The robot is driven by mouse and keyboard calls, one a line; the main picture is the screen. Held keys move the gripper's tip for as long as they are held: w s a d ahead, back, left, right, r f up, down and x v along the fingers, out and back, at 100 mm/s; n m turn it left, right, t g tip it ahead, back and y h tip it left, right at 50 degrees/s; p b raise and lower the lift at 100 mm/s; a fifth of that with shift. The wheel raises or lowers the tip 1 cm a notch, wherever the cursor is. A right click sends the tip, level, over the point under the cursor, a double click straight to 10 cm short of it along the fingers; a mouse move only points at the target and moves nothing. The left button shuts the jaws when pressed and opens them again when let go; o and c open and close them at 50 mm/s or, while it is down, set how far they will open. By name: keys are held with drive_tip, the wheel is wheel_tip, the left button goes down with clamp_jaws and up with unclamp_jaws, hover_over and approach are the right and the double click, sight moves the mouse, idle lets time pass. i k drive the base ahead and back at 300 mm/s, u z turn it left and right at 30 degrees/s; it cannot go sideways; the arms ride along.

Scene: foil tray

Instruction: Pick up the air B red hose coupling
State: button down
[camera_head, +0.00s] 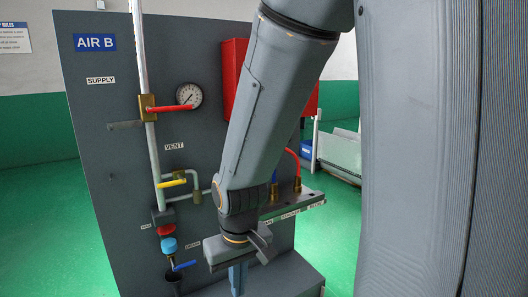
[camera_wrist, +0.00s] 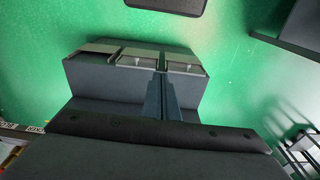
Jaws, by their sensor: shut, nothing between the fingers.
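The AIR B panel (camera_head: 100,130) stands at left in the head view. A red hose (camera_head: 293,157) curves down behind my arm to a brass fitting (camera_head: 297,184) on a narrow shelf. A red collar (camera_head: 165,230) sits at the lower left of the panel, above a blue one (camera_head: 168,245). I cannot tell which red part is the hose coupling. My gripper (camera_head: 238,281) points down in front of the panel, right of the collars and apart from them. In the wrist view my gripper (camera_wrist: 163,82) is shut and empty, with no red coupling near it.
The labelled shelf (camera_head: 295,208) juts out beside my wrist. A red lever (camera_head: 172,108), a yellow lever (camera_head: 172,184) and a pressure gauge (camera_head: 189,95) are on the panel. A grey stepped base (camera_wrist: 90,75) lies below my gripper. Green floor (camera_head: 342,230) is open at right.

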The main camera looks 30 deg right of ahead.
sight(298, 179)
drive_tip(key=z, duration=1.8)
drive_tip(key=k, duration=0.55)
drive_tip(key=u, duration=0.7)
drive_tip(key=i, duration=0.95)
drive_tip(key=z, duration=0.05)
